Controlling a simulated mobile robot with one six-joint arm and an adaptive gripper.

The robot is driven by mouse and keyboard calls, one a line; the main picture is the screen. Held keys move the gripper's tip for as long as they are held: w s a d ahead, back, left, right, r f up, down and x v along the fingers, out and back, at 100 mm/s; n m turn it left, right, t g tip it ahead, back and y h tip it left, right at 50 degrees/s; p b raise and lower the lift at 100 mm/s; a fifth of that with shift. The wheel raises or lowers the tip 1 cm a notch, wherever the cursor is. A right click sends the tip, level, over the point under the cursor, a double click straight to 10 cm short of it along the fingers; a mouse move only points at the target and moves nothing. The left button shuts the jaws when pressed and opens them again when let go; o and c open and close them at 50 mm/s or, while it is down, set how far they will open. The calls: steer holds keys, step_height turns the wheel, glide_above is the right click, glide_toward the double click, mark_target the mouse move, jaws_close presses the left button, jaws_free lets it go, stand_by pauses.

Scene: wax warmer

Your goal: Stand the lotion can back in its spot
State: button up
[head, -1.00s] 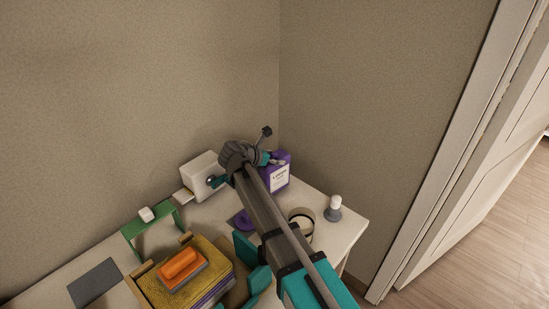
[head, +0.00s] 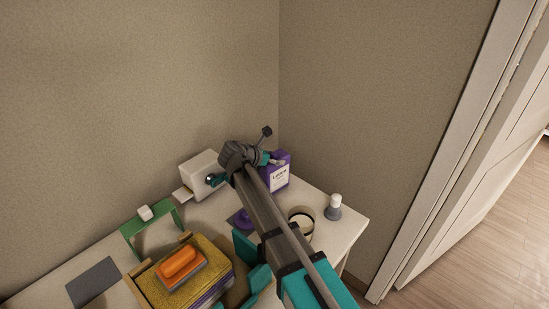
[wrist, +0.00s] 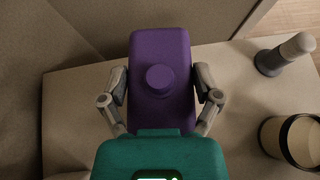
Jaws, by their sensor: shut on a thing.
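The lotion can (head: 279,178) is purple with a pale label reading "Lotion". It stands upright at the back corner of the table, near the wall. The wrist view looks down on its purple top (wrist: 160,48) and round cap. My gripper (wrist: 161,88) has one grey finger on each side of the can and is shut on it. In the head view my gripper (head: 272,160) is at the can's top, and my arm hides part of the can's left side. A flat purple patch with a rounded purple piece (head: 243,219) lies on the table left of my arm.
A white box (head: 203,174) stands left of my gripper by the wall. A round jar (head: 301,222) and a grey-and-white bulb-like item (head: 334,207) are to the right. A green stand (head: 150,228) and a yellow stack with an orange block (head: 181,262) are front left.

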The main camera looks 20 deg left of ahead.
steer(key=shift+f, duration=0.25)
stand_by(0.4)
steer(key=o, duration=1.1)
steer(key=shift+s+a+r, duration=0.15)
steer(key=shift+s+r, duration=0.1)
steer(key=shift+s, duration=0.05)
steer(key=shift+s+a+r, duration=0.15)
steer(key=shift+s+r, duration=0.05)
steer(key=shift+s, duration=0.05)
steer(key=shift+s+a+r+p, duration=0.15)
steer(key=shift+s+p, duration=0.1)
steer(key=shift+p, duration=0.15)
steer(key=shift+s+a+r+p, duration=0.3)
steer(key=shift+s+r+p, duration=0.05)
steer(key=shift+s, duration=0.2)
steer(key=shift+s+a+r+p, duration=0.3)
steer(key=shift+s+r+p, duration=0.05)
steer(key=shift+s, duration=0.2)
